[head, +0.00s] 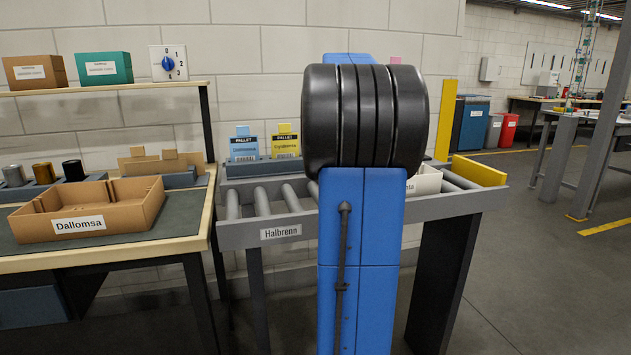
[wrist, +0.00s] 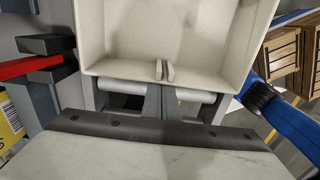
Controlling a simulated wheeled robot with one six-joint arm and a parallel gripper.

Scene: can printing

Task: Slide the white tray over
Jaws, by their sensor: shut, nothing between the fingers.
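The white tray (head: 427,182) sits on the roller conveyor, mostly hidden behind my blue arm in the head view; only its right end shows. In the wrist view the white tray (wrist: 165,35) fills the top middle, with its inside visible. My gripper (wrist: 165,71) is shut and empty. Its fingertips appear over the tray's near inner side in the wrist view; I cannot tell if they touch it. My gripper is hidden in the head view.
The conveyor (head: 245,236), labelled Halbrenn, has bare rollers left of my arm. A yellow stop (head: 478,171) stands at its right end. Blue and yellow pallet cards (head: 285,147) stand behind it. A workbench with a brown Dallomsa box (head: 90,210) is at left.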

